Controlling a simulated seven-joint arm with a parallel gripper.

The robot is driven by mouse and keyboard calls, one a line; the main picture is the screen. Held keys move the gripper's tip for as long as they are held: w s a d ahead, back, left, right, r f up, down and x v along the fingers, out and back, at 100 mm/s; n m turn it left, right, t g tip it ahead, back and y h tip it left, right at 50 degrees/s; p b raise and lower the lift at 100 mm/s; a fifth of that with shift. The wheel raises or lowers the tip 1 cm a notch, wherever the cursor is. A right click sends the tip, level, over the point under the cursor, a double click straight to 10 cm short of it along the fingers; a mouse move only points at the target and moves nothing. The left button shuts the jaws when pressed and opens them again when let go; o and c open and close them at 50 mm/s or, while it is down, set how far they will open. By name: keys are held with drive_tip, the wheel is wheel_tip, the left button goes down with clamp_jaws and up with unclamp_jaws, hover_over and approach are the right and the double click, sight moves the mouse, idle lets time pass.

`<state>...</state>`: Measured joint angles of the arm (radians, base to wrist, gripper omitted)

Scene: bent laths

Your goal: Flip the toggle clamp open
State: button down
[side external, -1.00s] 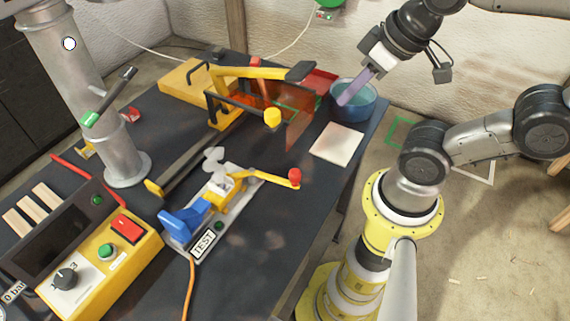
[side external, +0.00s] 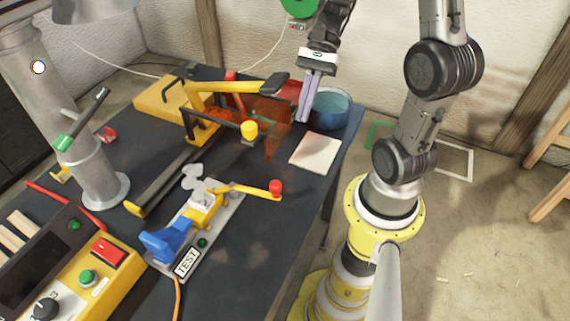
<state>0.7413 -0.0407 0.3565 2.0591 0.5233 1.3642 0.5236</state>
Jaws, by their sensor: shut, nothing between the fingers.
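The toggle clamp (side external: 204,203) sits on a grey plate with a "TEST" label (side external: 187,261) on the dark bench. Its yellow lever (side external: 243,188) reaches out to the right, nearly flat, and ends in a red knob (side external: 276,188). A blue block (side external: 166,243) is at the plate's near left end. My gripper (side external: 305,119) points down above the far right part of the bench, in front of the blue bowl. Its pale purple fingers are shut and empty. It is well apart from the clamp, beyond the red knob.
A yellow lever-arm tool with an orange shield (side external: 275,135) stands behind the clamp. The blue bowl (side external: 331,108) and a pale square sheet (side external: 315,153) lie at the far right. A yellow control box (side external: 85,280) is at the near left. A metal column (side external: 75,130) stands at left.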

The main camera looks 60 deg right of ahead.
drive_tip(key=shift+s+d+f, duration=0.1)
drive_tip(key=shift+d+f, duration=0.05)
drive_tip(key=shift+d, duration=0.25)
drive_tip(key=shift+a+r+x, duration=0.3)
drive_tip(key=shift+a+x, duration=0.05)
drive_tip(key=shift+x, duration=1.8)
drive_tip(key=shift+a+r+x, duration=0.35)
drive_tip(key=shift+x, duration=1.85)
drive_tip(key=shift+a+r+x, duration=0.3)
drive_tip(key=shift+x, duration=1.85)
drive_tip(key=shift+a, duration=0.1)
